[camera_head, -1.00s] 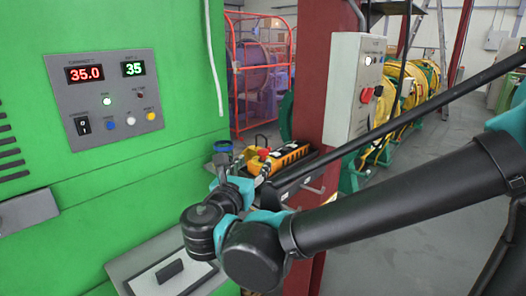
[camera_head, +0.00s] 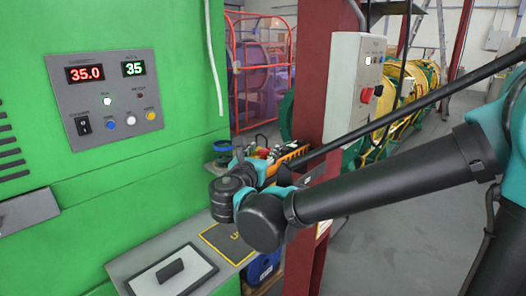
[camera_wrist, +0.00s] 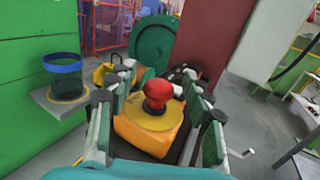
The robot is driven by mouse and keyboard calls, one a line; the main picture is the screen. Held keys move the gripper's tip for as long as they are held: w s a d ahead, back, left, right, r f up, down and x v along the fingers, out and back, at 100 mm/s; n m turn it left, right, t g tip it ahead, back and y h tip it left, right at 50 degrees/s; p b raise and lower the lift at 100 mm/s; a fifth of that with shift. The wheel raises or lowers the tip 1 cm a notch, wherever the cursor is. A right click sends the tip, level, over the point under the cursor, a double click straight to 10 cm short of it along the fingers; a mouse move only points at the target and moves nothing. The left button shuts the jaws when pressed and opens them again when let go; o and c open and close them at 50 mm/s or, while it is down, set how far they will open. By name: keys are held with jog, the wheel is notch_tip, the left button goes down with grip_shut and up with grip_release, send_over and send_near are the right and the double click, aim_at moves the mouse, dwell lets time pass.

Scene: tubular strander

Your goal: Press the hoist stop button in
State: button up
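The hoist stop button is a red mushroom knob (camera_wrist: 158,90) on a yellow disc at the end of the orange hoist pendant (camera_wrist: 146,136). It stands out in the middle of the wrist view. My gripper (camera_wrist: 158,76) is open, with one finger on each side of the pendant and the red knob between them. I cannot tell whether the fingers touch the pendant. In the head view the orange and black pendant (camera_head: 292,156) is partly hidden behind my wrist, and the red knob (camera_head: 262,152) shows just above it.
A blue-rimmed cup (camera_wrist: 63,76) stands on a small ledge left of the pendant. The green cabinet's control panel (camera_head: 112,98) is at left. A grey box with another red button (camera_head: 365,95) hangs on the red post (camera_head: 310,75).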

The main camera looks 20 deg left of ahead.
grip_shut()
jog(key=shift+f, duration=0.55)
jog(key=shift+o, duration=0.3)
grip_release()
jog(key=shift+s, duration=0.15)
jog(key=s, duration=1.1)
jog(key=shift+s+d, duration=0.35)
jog(key=shift+s, duration=0.05)
